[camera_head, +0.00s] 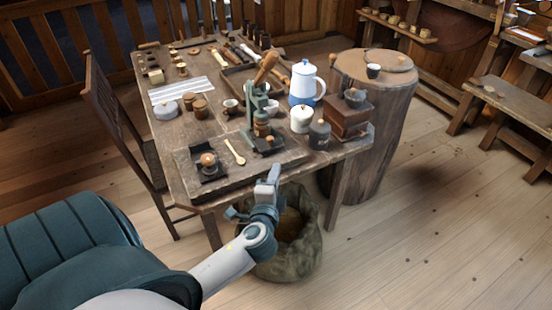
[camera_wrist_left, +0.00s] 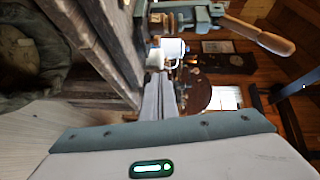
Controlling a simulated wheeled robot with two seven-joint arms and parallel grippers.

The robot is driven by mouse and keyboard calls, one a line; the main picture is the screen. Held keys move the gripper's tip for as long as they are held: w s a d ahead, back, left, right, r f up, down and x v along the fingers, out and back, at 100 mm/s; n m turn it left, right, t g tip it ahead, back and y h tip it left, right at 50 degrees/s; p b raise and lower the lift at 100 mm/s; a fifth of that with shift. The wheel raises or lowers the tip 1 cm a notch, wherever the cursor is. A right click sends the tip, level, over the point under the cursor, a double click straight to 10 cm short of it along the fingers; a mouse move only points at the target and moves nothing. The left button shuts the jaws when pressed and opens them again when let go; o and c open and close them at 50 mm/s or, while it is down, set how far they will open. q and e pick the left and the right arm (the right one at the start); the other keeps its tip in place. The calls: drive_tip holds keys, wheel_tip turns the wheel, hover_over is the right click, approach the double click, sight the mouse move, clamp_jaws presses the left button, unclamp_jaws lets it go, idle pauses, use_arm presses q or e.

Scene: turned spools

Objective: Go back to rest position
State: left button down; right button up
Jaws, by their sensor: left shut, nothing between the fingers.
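My left gripper (camera_head: 269,180) is shut and empty. In the head view it is in front of the table's near edge, above the open sack. In the left wrist view its two fingers (camera_wrist_left: 160,98) lie together, pointing away from the camera, with the table edge beside them. My left arm reaches in from the lower left. My right gripper is not in view.
The wooden table (camera_head: 176,178) carries a green press (camera_head: 250,115), blue-and-white pot (camera_head: 304,82), white canister (camera_head: 301,119) and grinder (camera_head: 347,118). The sack (camera_head: 290,262) stands on the floor. A chair (camera_head: 118,120) is left, a stump (camera_head: 385,110) right. The right floor is clear.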

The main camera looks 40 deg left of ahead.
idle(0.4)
use_arm(q)
drive_tip(key=s+d+f+n+g+h, duration=0.1)
drive_tip(key=s+d+f+g+h, duration=0.15)
drive_tip(key=f, duration=0.85)
drive_tip(key=s+d+f+g+h, duration=0.15)
drive_tip(key=d+f, duration=0.25)
drive_tip(key=f, duration=0.7)
drive_tip(key=s+d+f+n+g+h, duration=0.1)
drive_tip(key=s+d+f+h, duration=0.15)
drive_tip(key=f, duration=0.85)
drive_tip(key=s+d+f+n+g+h, duration=0.1)
drive_tip(key=s+d+f+n, duration=0.1)
drive_tip(key=s+f, duration=0.5)
drive_tip(key=s+d+f+n+g+h, duration=0.1)
drive_tip(key=s+d+f, duration=0.4)
drive_tip(key=s, duration=0.5)
drive_tip(key=s+d+f+n+g+h, duration=0.1)
drive_tip(key=s+d+f+n+g, duration=0.1)
drive_tip(key=s+f, duration=0.6)
drive_tip(key=shift+s+d+f+n, duration=0.15)
drive_tip(key=shift+d+f+n, duration=0.35)
drive_tip(key=shift+d+f, duration=0.55)
drive_tip(key=shift+s+r, duration=0.1)
drive_tip(key=shift+r, duration=0.15)
